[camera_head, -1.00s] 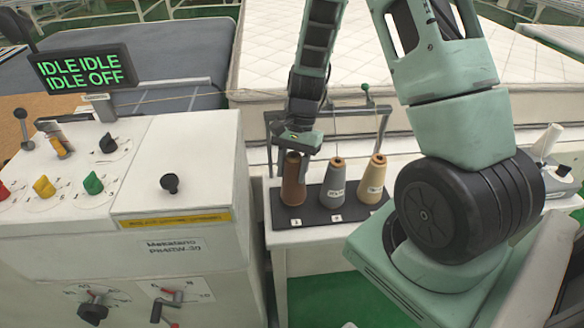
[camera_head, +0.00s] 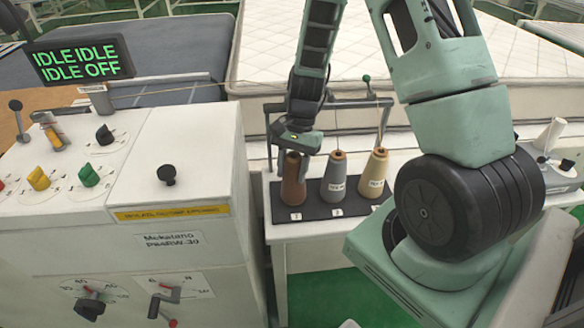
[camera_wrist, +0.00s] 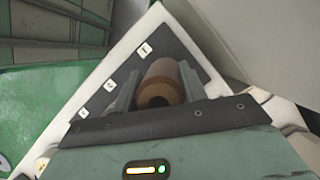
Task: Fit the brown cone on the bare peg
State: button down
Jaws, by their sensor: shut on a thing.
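The brown cone (camera_head: 293,185) is at the left end of the black mat (camera_head: 318,211), by the label 1. It looks upright. In the wrist view, the brown cone (camera_wrist: 165,80) shows end-on between my two fingers. My gripper (camera_head: 296,151) is shut on the cone's upper part from above. The peg under the cone is hidden, and I cannot tell whether the cone's base touches the mat. A grey cone (camera_head: 334,183) and a tan cone (camera_head: 373,180) stand to its right on the same mat.
A black thread frame (camera_head: 268,130) rises behind the cones. A large white control cabinet (camera_head: 180,190) stands close on the left. A white quilted mattress (camera_head: 400,60) lies behind. Green floor is in front of the stand.

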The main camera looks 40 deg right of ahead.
jog(key=shift+f, duration=0.25)
jog(key=c, duration=0.7)
grip_release()
jog(key=b+v, duration=0.2)
jog(key=v, duration=1.5)
jog(key=shift+d+r, duration=0.1)
jog(key=shift+r, duration=0.15)
jog(key=s+a+n+h, duration=0.1)
jog(key=s+a+n, duration=0.3)
jog(key=a, duration=0.5)
jog(key=s+a+n+h, duration=0.1)
jog(key=s+a+n, duration=0.2)
jog(key=a+n, duration=0.5)
jog(key=s+a+n, duration=0.3)
jog(key=s, duration=0.1)
jog(key=s+a+n+t+h, duration=0.1)
jog(key=s+a+n, duration=0.1)
jog(key=s+a, duration=0.2)
jog(key=s+a+n+t, duration=0.1)
jog(key=s+a+n, duration=0.2)
jog(key=s, duration=0.2)
jog(key=shift+s+a+f+n, duration=0.15)
jog(key=shift+a+f+n, duration=0.15)
jog(key=shift+a+f, duration=0.1)
